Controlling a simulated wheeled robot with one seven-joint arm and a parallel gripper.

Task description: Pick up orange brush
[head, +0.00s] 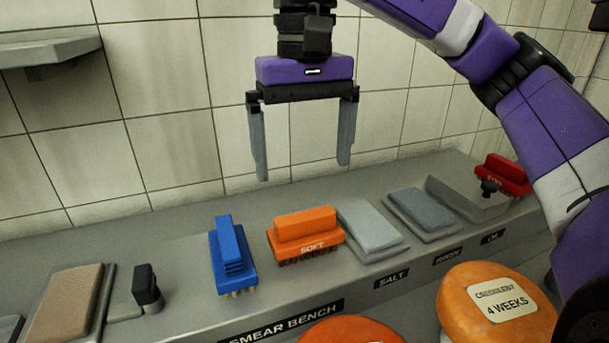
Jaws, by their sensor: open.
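The orange brush (305,234) lies on the grey bench, bristles down, with the word SOFT on its side. My gripper (303,172) is open and empty. Its two fingers point down, above the bench and roughly over the orange brush in the head view. There is a clear gap between the fingertips and the brush. The exact distance in depth is hard to tell.
A blue brush (231,257) stands just left of the orange one. A light grey pad (369,229) lies close on its right, then a darker pad (422,211). A red brush (503,175) is at far right. Orange cheese wheels (495,308) are in front. A tiled wall stands behind.

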